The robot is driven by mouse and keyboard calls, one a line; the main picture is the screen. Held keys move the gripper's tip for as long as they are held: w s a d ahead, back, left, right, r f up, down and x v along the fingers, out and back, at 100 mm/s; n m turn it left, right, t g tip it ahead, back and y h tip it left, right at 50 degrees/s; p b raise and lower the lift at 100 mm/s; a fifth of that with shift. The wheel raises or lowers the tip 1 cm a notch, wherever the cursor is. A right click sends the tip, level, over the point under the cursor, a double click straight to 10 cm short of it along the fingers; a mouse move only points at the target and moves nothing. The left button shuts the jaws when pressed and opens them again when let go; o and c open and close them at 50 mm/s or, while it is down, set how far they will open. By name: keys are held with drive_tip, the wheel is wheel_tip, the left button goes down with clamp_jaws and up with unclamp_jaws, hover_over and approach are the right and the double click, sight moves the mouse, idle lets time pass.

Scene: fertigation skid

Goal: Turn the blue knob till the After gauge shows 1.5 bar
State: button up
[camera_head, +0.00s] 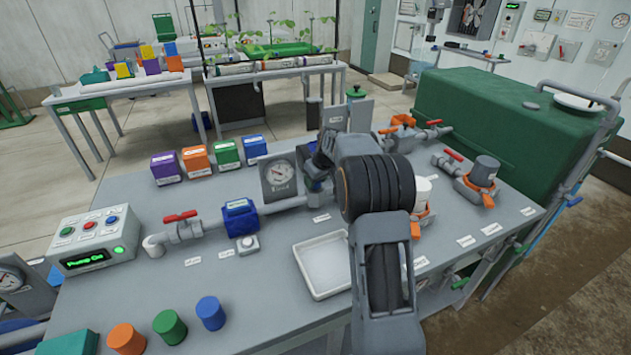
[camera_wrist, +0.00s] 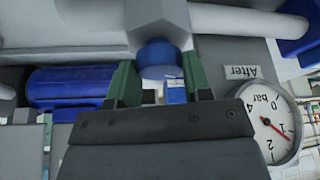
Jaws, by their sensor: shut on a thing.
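The blue knob (camera_wrist: 158,55) is between the two green fingertips of my gripper (camera_wrist: 158,78) in the wrist view, under a grey fitting. My gripper is shut on it. The After gauge (camera_wrist: 268,122) appears upside down at the right of the wrist view, with its label above it. Its red needle points between 1 and 2; the exact value is hard to read. My arm hides much of that area.
A grey pipe with a red-handled valve (camera_head: 181,217) and a blue block (camera_head: 240,216) runs along the bench. A white tray (camera_head: 303,262) lies in front. Coloured boxes (camera_head: 227,152) stand behind. A green tank (camera_head: 510,120) is at the right, beside orange-based valves (camera_head: 480,180).

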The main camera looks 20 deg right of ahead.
idle(0.4)
drive_tip(key=o, duration=0.9)
drive_tip(key=v, duration=1.3)
drive_tip(key=shift+r, duration=0.4)
drive_tip(key=shift+d, duration=0.1)
